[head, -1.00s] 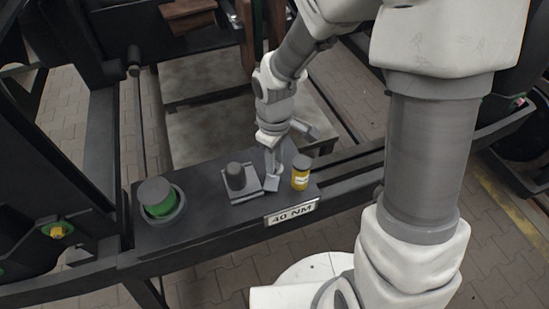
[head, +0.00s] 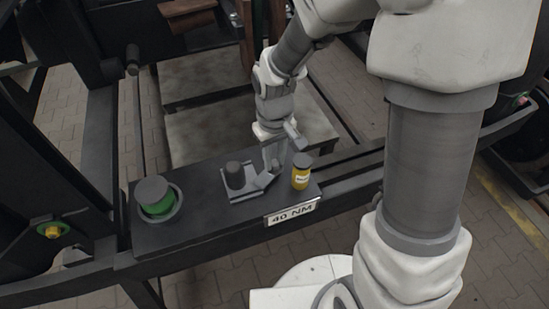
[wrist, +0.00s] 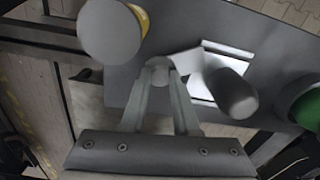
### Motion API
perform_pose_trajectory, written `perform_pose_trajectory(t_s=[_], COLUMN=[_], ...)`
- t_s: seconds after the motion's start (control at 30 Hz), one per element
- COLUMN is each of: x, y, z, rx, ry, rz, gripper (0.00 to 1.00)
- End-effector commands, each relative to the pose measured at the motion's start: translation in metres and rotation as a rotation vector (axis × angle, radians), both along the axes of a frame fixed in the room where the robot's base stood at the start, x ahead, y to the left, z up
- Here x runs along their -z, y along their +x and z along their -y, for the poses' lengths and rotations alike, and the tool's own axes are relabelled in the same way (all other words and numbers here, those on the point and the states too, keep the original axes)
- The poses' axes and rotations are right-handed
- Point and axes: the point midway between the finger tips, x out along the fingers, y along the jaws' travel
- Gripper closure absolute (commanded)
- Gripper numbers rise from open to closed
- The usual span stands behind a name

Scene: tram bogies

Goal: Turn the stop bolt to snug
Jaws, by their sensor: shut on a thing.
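My gripper (head: 270,172) points down at the dark bench top, between the plate with a dark post and the yellow bottle. In the wrist view, its fingertips (wrist: 158,66) close around a small rounded grey head, which I take to be the stop bolt. The fingers hide most of it. A pale grey flat tab (wrist: 187,62) sticks out beside the fingertips toward the plate; it also shows in the head view (head: 264,181). A plaque (head: 292,212) reading "40 NM" is on the bench front. I cannot see the bolt's threads or seat.
A dark post (head: 235,174) stands on a light square plate (head: 245,196) close left of my gripper. A yellow bottle (head: 301,179) with a dark cap stands close right. A green container (head: 157,203) with a grey lid is at the bench's left end. Dark frame beams surround the bench.

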Motion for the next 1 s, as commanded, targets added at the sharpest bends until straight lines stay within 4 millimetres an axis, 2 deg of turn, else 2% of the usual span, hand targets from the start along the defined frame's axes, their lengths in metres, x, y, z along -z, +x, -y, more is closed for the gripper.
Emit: perform_pose_trajectory(t_s=[0.4, 0.87, 0.9, 1.0], x=[-0.0004, -0.0006, -0.0006, -0.0006], y=[0.0004, 0.0005, 0.0005, 0.0004], z=[-0.0002, -0.0002, -0.0002, -0.0002], rx=[0.168, 0.182, 0.182, 0.182], ry=[0.000, 0.000, 0.000, 0.000], rz=[0.001, 0.001, 0.001, 0.001], gripper=[1.00, 1.00, 0.70, 0.52])
